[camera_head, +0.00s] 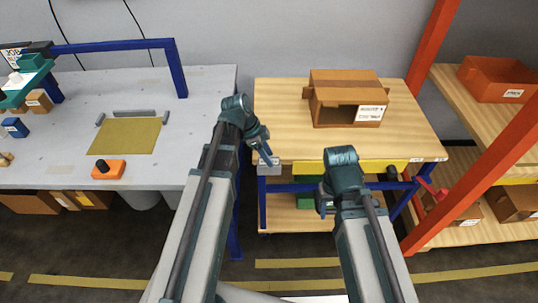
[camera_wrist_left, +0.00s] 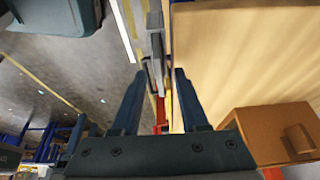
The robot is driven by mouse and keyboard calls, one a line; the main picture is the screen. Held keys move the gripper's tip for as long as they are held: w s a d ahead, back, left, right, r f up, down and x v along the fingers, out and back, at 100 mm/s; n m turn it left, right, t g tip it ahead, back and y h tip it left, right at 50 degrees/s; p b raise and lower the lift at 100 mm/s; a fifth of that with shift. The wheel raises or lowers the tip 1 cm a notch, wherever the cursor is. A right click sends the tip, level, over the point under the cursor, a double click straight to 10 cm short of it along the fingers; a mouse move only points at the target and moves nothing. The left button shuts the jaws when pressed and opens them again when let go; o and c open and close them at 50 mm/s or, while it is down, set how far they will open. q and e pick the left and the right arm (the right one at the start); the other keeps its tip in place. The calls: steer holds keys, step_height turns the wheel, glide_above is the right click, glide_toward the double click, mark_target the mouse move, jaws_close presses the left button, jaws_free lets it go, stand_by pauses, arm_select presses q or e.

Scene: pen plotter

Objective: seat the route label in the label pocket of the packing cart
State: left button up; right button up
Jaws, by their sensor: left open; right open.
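The packing cart (camera_head: 280,138) has a wooden top on a blue frame. A small grey holder (camera_head: 268,168) sits at its front left corner, possibly the label pocket. My left gripper (camera_head: 266,155) points down at this corner, just above the holder. In the left wrist view my left gripper (camera_wrist_left: 158,78) is open, with the cart's edge and a narrow grey-white piece (camera_wrist_left: 157,68) seen between its fingers. I cannot tell whether that piece is the route label. My right gripper (camera_head: 324,203) is low in front of the cart, open, its fingers mostly hidden.
An open cardboard box (camera_head: 345,112) with a white label stands on the cart top. A yellow strip (camera_head: 310,168) runs along the cart's front. A grey workbench (camera_head: 200,110) stands left, and shelving with red posts (camera_head: 428,45) stands right. The cart top's left half is clear.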

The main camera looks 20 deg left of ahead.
arm_select(q)
steer(key=p+v, duration=1.1)
steer(key=v, duration=0.2)
steer(key=shift+f, duration=0.1)
stand_by(0.3)
steer(key=s+d+f+n+g+y, duration=0.1)
steer(key=s+d+n+y, duration=0.4)
steer(key=s+d+n, duration=0.6)
steer(key=s+d, duration=0.2)
steer(key=d, duration=0.2)
steer(key=shift+d+f+y, duration=0.25)
steer(key=shift+y, duration=0.05)
stand_by(0.4)
